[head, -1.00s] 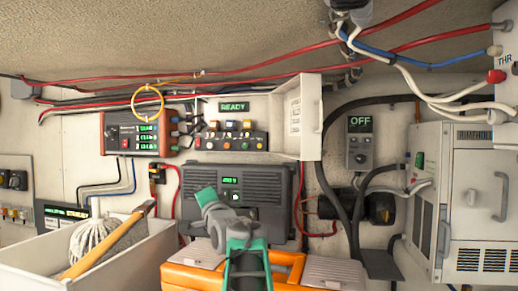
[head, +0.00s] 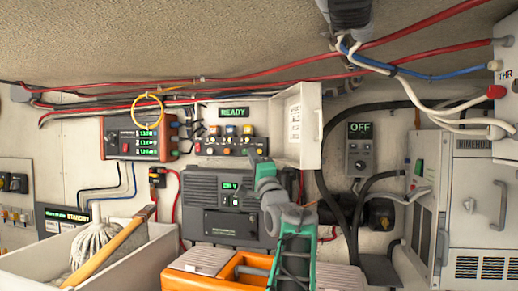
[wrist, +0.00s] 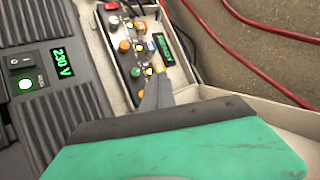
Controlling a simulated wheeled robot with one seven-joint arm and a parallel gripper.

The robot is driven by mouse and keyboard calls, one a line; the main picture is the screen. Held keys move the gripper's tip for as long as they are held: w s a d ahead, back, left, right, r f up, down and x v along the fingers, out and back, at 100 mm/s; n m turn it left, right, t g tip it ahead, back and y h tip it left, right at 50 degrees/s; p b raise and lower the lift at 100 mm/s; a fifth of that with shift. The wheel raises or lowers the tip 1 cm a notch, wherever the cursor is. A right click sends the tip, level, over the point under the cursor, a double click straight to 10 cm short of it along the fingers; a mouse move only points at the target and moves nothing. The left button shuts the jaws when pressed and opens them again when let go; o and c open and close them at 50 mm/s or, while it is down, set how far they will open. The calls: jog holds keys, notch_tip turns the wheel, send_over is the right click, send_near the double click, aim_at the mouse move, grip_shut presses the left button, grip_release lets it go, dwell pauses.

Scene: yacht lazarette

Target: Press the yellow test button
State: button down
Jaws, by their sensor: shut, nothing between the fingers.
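The button panel (head: 231,143) is a dark box under the green READY display (head: 233,112) on the back wall. It carries several small coloured buttons and lights, some yellow; labels are too small to read, so I cannot tell which is the test button. In the wrist view the panel (wrist: 127,62) runs up from the fingers, with a yellow-lit spot (wrist: 148,71) just beyond the tips. My gripper (head: 254,156) is shut and empty at the panel's lower right edge. Its grey fingers also show in the wrist view (wrist: 156,84), pointing at the panel; contact cannot be told.
An open white cover (head: 300,125) stands right of the panel. A dark grey inverter (head: 215,190) is below it, and a red-orange meter box (head: 137,143) is left. Red cables (head: 420,60) cross above. A white bin (head: 35,262) with a mop is at lower left.

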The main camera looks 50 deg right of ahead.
aim_at(259, 152)
jog(key=w+d+p, duration=0.2)
jog(key=d+p, duration=0.3)
jog(key=d, duration=0.1)
jog(key=shift+w, duration=0.35)
jog(key=shift+d+r+p, duration=0.1)
jog(key=shift+d+p, duration=0.1)
jog(key=shift+p, duration=0.2)
dwell(1.2)
jog(key=shift+w+d, duration=0.15)
jog(key=shift+d, duration=0.15)
